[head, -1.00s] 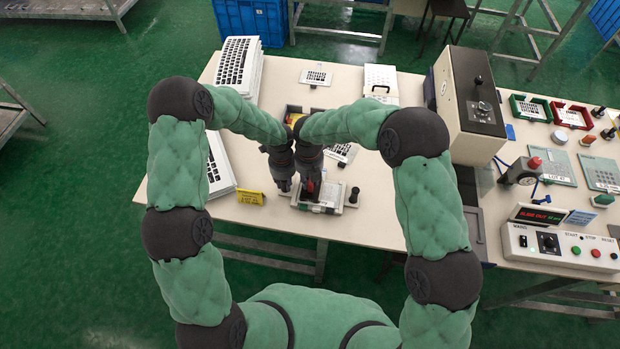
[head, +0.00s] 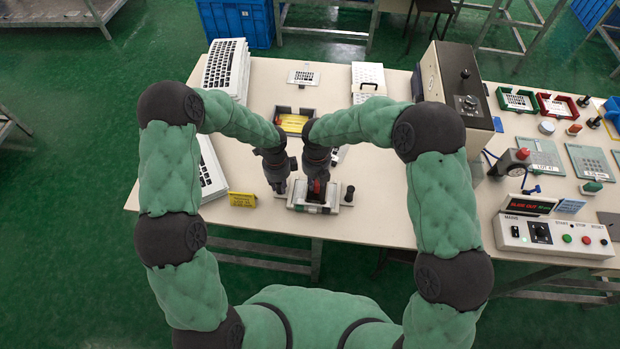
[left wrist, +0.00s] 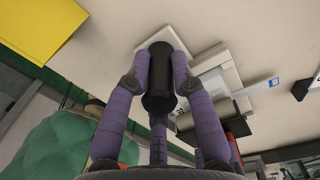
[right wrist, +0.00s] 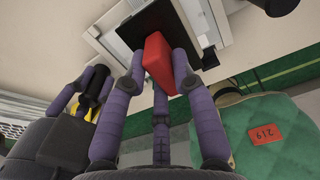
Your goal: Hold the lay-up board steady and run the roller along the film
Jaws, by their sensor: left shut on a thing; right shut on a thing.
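The lay-up board (head: 345,207) lies near the table's front edge, a pale plate with a dark area under my right gripper. My left gripper (head: 279,188) is shut on an upright black knob (left wrist: 158,85) on a pale base at the board's left end. My right gripper (head: 317,190) is shut on a red handle (right wrist: 156,62), which I take for the roller's, above a black rectangle (right wrist: 128,35) on the board.
Another black knob (head: 350,194) stands at the board's right end. White keypad stacks (head: 212,170) lie further left. Behind is a tray with yellow inside (head: 292,123).

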